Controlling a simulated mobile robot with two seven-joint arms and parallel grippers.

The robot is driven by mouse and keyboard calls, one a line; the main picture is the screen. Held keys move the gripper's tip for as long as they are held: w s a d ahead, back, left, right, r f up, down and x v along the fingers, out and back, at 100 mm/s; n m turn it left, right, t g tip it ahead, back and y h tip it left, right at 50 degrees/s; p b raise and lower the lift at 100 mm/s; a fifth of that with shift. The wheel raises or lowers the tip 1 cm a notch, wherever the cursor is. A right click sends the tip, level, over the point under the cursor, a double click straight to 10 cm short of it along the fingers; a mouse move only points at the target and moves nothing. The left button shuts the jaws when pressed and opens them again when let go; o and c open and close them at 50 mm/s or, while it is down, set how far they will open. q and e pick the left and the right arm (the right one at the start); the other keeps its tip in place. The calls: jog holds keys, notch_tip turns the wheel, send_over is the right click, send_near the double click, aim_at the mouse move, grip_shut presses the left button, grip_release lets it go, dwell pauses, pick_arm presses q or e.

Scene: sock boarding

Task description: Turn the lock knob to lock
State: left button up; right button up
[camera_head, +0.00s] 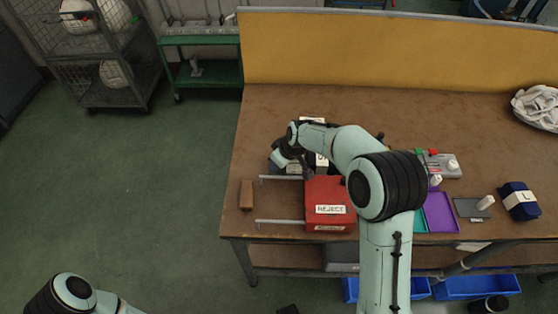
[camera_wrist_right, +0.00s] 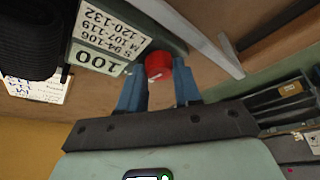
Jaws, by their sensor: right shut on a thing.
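The red lock knob (camera_wrist_right: 158,68) sits on the end of a grey-green block in the right wrist view. The block carries a white size label (camera_wrist_right: 110,30) and a plate reading 100 (camera_wrist_right: 97,60). My right gripper (camera_wrist_right: 157,80) is shut on the knob, with one blue finger on each side of it. In the head view my right arm reaches over the table and bends left to the fixture (camera_head: 320,161), hiding much of it. The knob is hidden there. I cannot read the knob's turn angle. Of my left arm only a part shows at bottom left; its gripper is out of view.
A red REJECT box (camera_head: 330,197) stands close to the fixture, with metal rails (camera_head: 281,178) beside it. A brown block (camera_head: 246,195) lies near the table's left edge. A purple tray (camera_head: 440,212) and dark blue bundle (camera_head: 520,201) are to the right. The table's back left is clear.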

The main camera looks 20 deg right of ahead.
jog(key=shift+m, duration=0.5)
jog(key=o, duration=1)
jog(key=shift+o, duration=0.2)
jog(key=shift+r, duration=0.1)
